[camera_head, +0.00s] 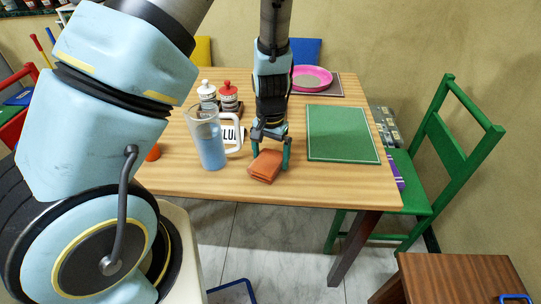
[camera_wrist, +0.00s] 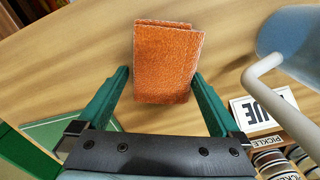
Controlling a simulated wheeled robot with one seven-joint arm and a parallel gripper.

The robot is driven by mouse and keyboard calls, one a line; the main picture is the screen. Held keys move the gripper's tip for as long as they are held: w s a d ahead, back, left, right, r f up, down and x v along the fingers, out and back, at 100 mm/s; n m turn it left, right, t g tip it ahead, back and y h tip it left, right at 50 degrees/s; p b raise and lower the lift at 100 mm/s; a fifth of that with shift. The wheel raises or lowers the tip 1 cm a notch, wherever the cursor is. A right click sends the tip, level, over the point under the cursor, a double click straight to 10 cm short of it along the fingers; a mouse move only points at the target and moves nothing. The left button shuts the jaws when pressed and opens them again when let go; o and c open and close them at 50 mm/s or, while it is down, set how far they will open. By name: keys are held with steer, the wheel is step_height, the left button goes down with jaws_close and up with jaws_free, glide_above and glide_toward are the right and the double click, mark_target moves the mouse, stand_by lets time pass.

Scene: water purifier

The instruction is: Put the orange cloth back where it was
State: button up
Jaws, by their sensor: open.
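The orange cloth (camera_head: 265,166) is folded into a small block and lies on the wooden table near its front edge. It also shows in the wrist view (camera_wrist: 165,62), upper middle. My gripper (camera_head: 271,160) points down right at the cloth. In the wrist view its two green fingers (camera_wrist: 160,88) are spread, one on each side of the cloth's near end. The fingers are open; whether either one touches the cloth I cannot tell.
A clear pitcher (camera_head: 208,140) with bluish contents stands just left of the cloth. A green mat (camera_head: 342,134) lies to the right. Red and white bottles (camera_head: 228,97) and a lettered sign (camera_head: 231,135) stand behind the pitcher. A pink plate (camera_head: 311,78) is at the back.

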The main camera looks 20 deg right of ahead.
mark_target(271, 159)
step_height(271, 159, up, 12)
steer(key=shift+b, duration=0.35)
steer(key=shift+r, duration=0.1)
stand_by(0.4)
